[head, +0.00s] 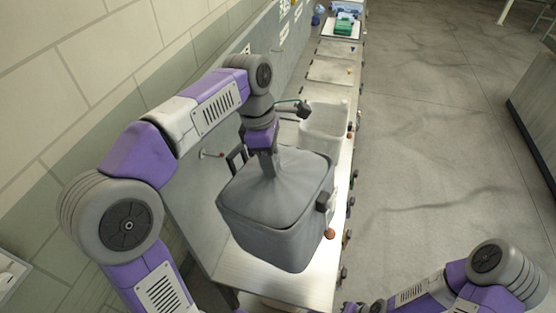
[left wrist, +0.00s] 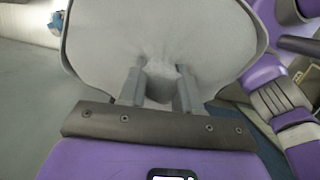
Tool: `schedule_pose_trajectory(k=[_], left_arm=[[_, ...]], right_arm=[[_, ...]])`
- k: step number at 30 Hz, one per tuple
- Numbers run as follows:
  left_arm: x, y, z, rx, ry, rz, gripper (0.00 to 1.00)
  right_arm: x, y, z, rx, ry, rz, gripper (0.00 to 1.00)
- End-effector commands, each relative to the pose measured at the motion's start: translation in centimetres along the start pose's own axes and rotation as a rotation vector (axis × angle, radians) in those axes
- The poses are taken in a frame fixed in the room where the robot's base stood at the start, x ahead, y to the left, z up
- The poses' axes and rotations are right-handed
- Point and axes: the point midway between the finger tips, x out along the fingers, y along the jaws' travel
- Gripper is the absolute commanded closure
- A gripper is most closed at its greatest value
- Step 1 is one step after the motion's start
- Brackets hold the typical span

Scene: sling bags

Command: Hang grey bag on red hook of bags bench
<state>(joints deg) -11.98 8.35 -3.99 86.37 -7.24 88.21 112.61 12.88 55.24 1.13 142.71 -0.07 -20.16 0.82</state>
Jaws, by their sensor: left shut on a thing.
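The grey bag (head: 268,205) is a boxy soft bag, upright, at or just above the metal bench (head: 290,283). My left gripper (head: 268,167) comes down from above and is shut on the pinched fabric of the bag's top. In the left wrist view, my left gripper's two fingers (left wrist: 159,90) grip the gathered cloth of the grey bag (left wrist: 215,45). A hook with a reddish tip (head: 211,154) sticks out of the back panel, left of the bag. My right arm is at the bottom right; its gripper end (head: 368,307) is partly cut off by the frame edge.
A whitish bin (head: 325,125) stands on the bench just behind the bag. Green items (head: 343,24) lie at the bench's far end. The grey back panel (head: 200,190) runs along the bench's left side. The floor (head: 420,130) to the right is open.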

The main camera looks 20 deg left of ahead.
Motion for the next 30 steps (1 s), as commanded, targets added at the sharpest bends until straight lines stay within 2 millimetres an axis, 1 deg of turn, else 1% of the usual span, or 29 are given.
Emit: schedule_pose_trajectory(k=[26, 30], left_arm=[[-0.7, 0.7, -5.0, -0.001, -0.002, 0.003, 1.0], [-0.5, 0.7, -5.7, 0.0, -0.001, 0.002, 1.0]], right_arm=[[1.4, 0.5, -0.1, 0.0, 0.0, 0.0, 1.0], [1.3, 0.5, -0.1, 0.0, 0.0, 0.0, 1.0]])
